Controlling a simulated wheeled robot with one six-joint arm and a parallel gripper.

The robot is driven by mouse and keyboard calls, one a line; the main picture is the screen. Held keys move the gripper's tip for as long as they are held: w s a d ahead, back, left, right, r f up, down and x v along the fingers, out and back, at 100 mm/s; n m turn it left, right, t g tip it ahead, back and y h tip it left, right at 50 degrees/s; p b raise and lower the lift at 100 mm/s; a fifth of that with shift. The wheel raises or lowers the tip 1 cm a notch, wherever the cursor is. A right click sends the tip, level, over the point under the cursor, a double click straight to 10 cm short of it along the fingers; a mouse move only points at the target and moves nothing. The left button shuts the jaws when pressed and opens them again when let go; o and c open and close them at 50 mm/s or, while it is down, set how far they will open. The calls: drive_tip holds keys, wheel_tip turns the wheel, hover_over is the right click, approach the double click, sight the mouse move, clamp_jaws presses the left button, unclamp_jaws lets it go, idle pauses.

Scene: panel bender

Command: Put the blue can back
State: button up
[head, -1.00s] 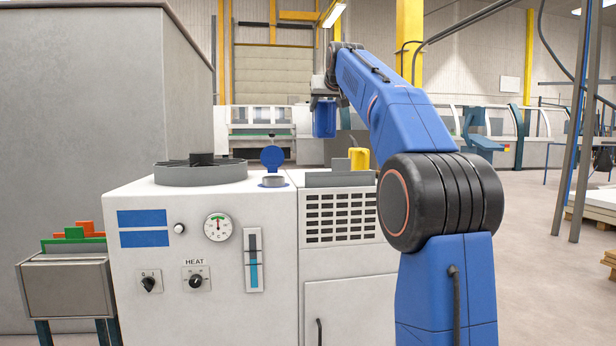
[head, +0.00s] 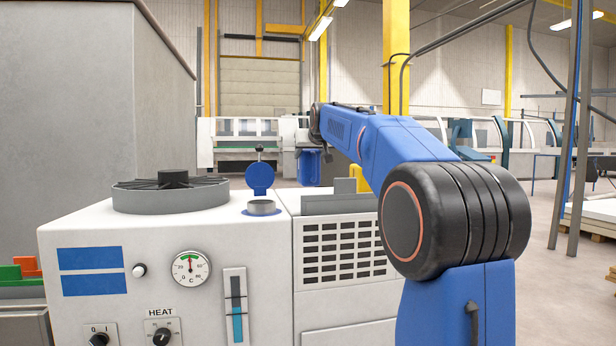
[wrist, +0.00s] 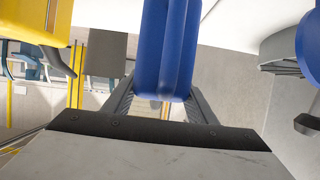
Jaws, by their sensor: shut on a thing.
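The blue can (head: 307,168) hangs in the air behind the white machine in the head view, at the far end of my arm. In the wrist view the blue can (wrist: 168,45) stands large between the two fingers of my gripper (wrist: 160,103), which is shut on it. Its far end runs out of the top of that view. In the head view my gripper is small and hard to make out. A yellow can (head: 357,178) stands behind the low grey walls (head: 338,203) on the machine top, partly hidden by my arm. It also shows in the wrist view (wrist: 35,22).
The white machine (head: 160,232) has an open filler neck (head: 262,207) with a raised blue lid (head: 260,177). Left of it is a round fan housing (head: 170,196). A large grey cabinet (head: 75,110) stands at the left.

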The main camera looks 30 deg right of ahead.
sight(315, 160)
drive_tip(key=shift+f, duration=2.7)
drive_tip(key=shift+f, duration=0.1)
drive_tip(key=o, duration=1.4)
drive_tip(key=v, duration=1.2)
